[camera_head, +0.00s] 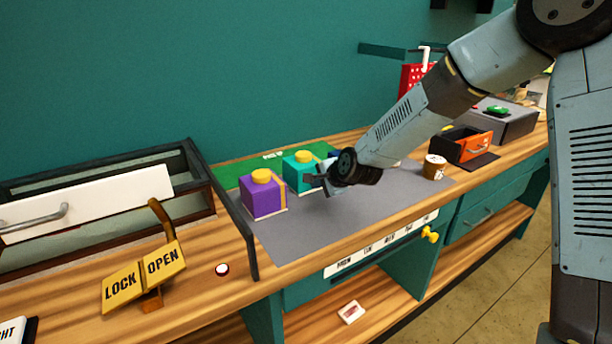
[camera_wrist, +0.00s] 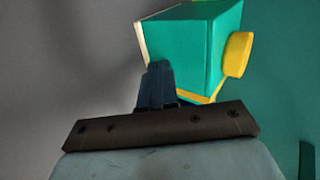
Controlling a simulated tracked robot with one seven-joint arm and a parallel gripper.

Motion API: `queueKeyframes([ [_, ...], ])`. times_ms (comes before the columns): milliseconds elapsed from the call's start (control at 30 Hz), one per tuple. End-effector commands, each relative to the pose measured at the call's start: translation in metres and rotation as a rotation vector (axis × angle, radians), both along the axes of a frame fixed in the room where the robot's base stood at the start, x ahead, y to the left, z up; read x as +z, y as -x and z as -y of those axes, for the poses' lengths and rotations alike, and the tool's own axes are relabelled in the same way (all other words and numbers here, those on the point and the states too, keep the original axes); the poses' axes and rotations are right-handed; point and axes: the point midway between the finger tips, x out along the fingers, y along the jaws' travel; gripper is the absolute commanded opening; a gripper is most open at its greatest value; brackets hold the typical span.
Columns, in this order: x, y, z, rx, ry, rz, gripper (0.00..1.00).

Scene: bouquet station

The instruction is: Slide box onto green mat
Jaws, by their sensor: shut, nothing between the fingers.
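A purple box (camera_head: 262,199) with a yellow top knob stands on the grey mat (camera_head: 300,238), near the front edge of the green mat (camera_head: 232,174). A teal box (camera_head: 297,176) with a yellow knob stands to its right, also by the green mat's edge. My gripper (camera_head: 318,183) is shut and empty, just right of the teal box. In the wrist view the teal box (camera_wrist: 200,45) is right in front of my shut fingers (camera_wrist: 157,82); I cannot tell whether they touch it. My gripper and forearm hide part of the green mat and whatever lies behind them.
A glass-topped case (camera_head: 110,195) with a white drawer front stands at left. A small cup (camera_head: 434,167) and an orange-fronted drawer (camera_head: 474,147) are at right. The grey mat's front is clear.

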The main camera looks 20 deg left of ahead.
Motion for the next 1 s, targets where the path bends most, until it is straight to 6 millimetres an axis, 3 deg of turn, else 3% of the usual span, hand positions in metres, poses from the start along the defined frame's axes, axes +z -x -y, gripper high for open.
queueKeyframes([
  [1000,0.0,-0.023,-0.028,0.0,0.0,0.0,0.0],
])
